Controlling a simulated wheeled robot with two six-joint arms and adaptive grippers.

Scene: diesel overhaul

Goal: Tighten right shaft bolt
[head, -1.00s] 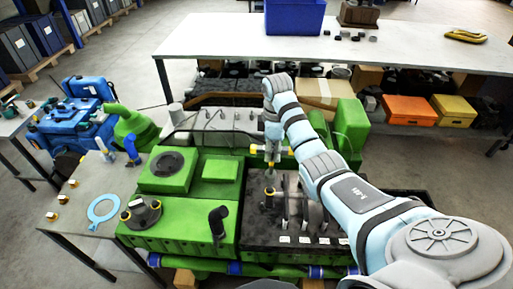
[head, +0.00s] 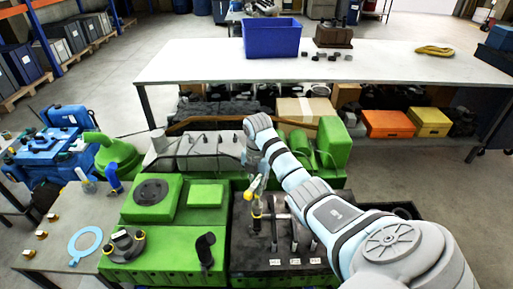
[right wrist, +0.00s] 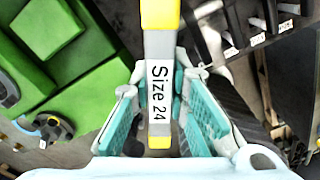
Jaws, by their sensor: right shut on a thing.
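My right gripper (head: 256,186) hangs above the left part of a black tray (head: 236,262). It is shut on a yellow-and-grey wrench (head: 250,195), held tilted. In the right wrist view the wrench (right wrist: 160,95) lies between the teal finger pads and reads "Size 24". Its far end is cut off at the top of that view. I cannot pick out the right shaft bolt in either view. My left gripper is not in view.
Several labelled tools stand upright in the black tray, close to the gripper. A green engine cover (head: 150,238) lies left of the tray. A grey engine block (head: 195,150) is behind. A white table (head: 370,65) with a blue bin (head: 272,40) stands farther back.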

